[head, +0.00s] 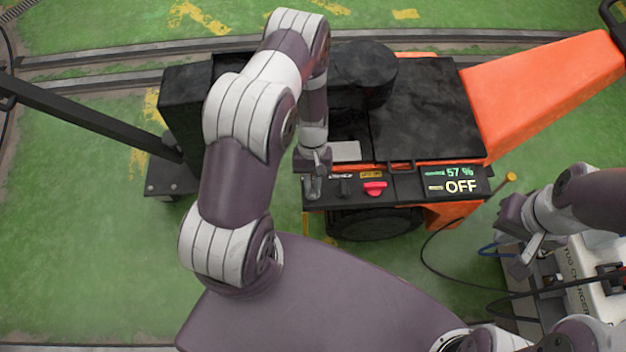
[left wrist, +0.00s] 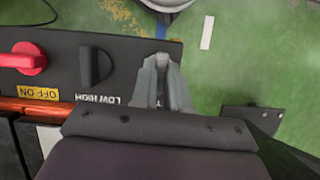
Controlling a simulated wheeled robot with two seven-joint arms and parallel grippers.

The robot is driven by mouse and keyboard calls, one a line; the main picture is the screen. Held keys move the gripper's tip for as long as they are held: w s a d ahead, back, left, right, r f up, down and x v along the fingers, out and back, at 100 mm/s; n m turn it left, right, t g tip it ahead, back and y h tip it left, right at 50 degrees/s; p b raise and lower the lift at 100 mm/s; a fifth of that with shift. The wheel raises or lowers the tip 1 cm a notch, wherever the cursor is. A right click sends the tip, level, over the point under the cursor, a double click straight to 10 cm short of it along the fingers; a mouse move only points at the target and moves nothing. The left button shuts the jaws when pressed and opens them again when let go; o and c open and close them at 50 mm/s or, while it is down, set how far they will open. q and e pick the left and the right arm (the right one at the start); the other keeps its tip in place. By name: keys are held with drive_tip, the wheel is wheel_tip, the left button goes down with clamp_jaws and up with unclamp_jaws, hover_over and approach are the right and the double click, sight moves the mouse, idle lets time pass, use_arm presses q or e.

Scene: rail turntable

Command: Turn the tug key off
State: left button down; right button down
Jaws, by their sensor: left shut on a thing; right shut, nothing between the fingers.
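The tug's control panel (head: 412,186) runs along the near side of the tug. Its display (head: 450,181) reads "57 %" and "OFF". My left gripper (head: 312,188) reaches down to the panel's left end, and its fingers (left wrist: 162,85) are shut on the tug key there. The key itself is hidden by the fingers, so its angle does not show. Beside it are a black LOW/HIGH knob (head: 345,188), also in the left wrist view (left wrist: 96,66), and a red knob (head: 375,188) by an OFF/ON label. My right gripper (head: 518,266) is shut and empty at the right.
A white tug charger (head: 585,290) with dark cables stands at the lower right, close to my right gripper. A yellow-tipped piece (head: 510,178) sticks up beside the panel. The tug's orange bar (head: 545,85) extends right. Green floor is open at the left.

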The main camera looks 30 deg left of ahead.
use_arm(q)
drive_tip(key=shift+s+n, duration=0.1)
drive_tip(key=shift+n, duration=0.4)
drive_tip(key=c, duration=1.1)
unclamp_jaws()
drive_tip(key=p+v, duration=0.1)
drive_tip(key=v, duration=0.5)
drive_tip(key=p+v, duration=0.2)
drive_tip(key=v, duration=0.4)
drive_tip(key=shift+a+r+p, duration=0.3)
